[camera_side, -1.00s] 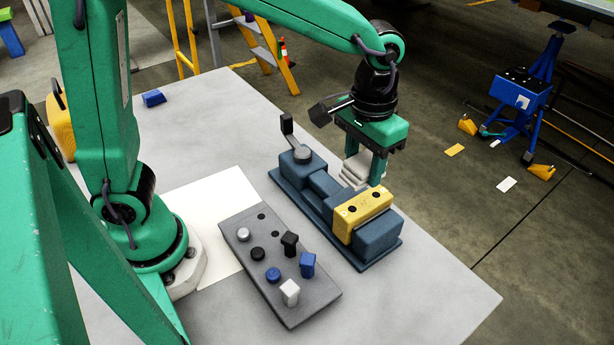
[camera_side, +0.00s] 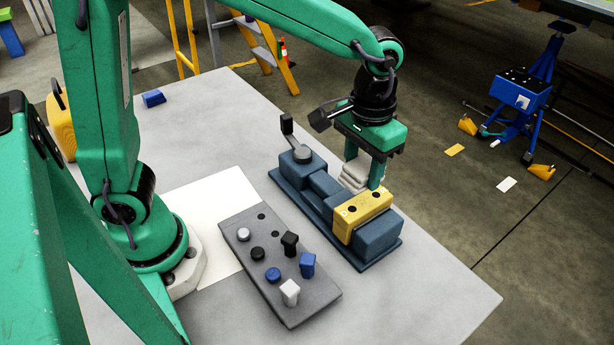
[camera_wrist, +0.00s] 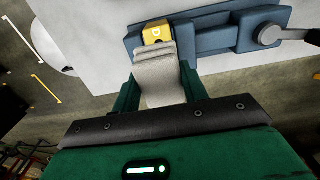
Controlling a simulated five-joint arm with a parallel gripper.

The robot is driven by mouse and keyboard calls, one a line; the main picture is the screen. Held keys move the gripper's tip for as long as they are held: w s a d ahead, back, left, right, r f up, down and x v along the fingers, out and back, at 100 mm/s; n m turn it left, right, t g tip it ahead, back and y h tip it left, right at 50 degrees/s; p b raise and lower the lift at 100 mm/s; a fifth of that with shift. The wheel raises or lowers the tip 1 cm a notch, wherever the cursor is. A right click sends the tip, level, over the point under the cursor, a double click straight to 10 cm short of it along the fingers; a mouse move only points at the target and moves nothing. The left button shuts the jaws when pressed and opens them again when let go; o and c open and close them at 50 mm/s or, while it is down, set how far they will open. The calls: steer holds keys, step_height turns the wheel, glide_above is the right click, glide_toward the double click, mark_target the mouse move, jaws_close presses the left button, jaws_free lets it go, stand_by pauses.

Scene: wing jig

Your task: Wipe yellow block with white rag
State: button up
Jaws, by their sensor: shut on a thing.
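The yellow block (camera_side: 362,213) sits in the blue jig (camera_side: 325,205), its top face with dark holes facing up. My gripper (camera_side: 365,176) is shut on the white rag (camera_side: 354,178), which is folded in layers between the fingers. The rag is at the far end of the block in the side view, close to its top edge; I cannot tell whether it touches. In the wrist view the rag (camera_wrist: 160,75) hangs between my fingers and covers part of the yellow block (camera_wrist: 157,32).
A grey board (camera_side: 280,262) with several knobs and pegs lies in front of the jig. A lever handle (camera_side: 290,135) stands up at the jig's far end. A small blue block (camera_side: 153,98) is at the table's back left. The table's front right is clear.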

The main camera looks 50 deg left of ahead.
mark_target(356, 208)
steer(key=shift+f, duration=2.75)
steer(key=shift+w+f, duration=0.3)
steer(key=shift+f, duration=0.4)
steer(key=shift+c, duration=0.4)
steer(key=shift+w+a+f, duration=0.1)
steer(key=shift+w+a, duration=0.05)
steer(key=shift+w, duration=1.6)
steer(key=shift+s, duration=2.15)
steer(key=shift+w+r, duration=0.15)
steer(key=shift+r, duration=3.95)
